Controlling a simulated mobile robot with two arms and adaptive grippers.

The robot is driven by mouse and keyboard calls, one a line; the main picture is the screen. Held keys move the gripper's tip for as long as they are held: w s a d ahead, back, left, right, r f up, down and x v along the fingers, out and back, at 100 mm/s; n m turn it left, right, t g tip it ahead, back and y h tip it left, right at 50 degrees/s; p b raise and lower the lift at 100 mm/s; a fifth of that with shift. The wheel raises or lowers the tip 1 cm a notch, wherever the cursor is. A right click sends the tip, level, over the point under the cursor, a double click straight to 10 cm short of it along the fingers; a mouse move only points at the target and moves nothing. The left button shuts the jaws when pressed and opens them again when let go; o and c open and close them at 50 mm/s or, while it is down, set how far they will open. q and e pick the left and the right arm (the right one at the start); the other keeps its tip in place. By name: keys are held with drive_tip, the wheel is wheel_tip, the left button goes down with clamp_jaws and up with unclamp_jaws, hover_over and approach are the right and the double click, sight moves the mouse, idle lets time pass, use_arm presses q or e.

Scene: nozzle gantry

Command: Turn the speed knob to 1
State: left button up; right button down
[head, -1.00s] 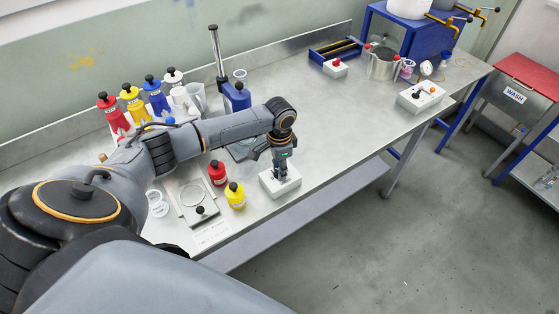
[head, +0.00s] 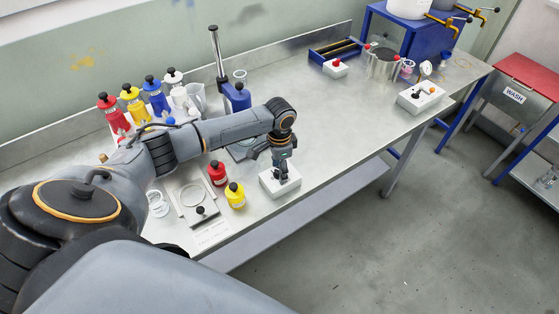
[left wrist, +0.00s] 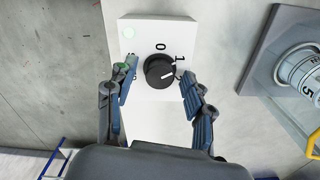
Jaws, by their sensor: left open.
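The white control box (head: 268,184) stands near the front edge of the bench. In the left wrist view, its face (left wrist: 146,28) carries a round black speed knob (left wrist: 159,70) with a white pointer line. Marks 0 and 1 show above and to the upper right of the knob; another mark is partly hidden by a finger. The pointer is directed right and slightly up, below the 1. My left gripper (head: 281,176) is over the box; in the left wrist view its open fingers (left wrist: 158,72) are on either side of the knob. I cannot tell whether they touch it. My right gripper is not in view.
Another white control box (head: 420,97) sits farther right. The bench between is mostly clear.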

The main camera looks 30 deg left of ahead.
use_arm(q)
drive_tip(key=shift+r, duration=0.1)
wheel_tip(320, 180, up, 12)
idle(0.5)
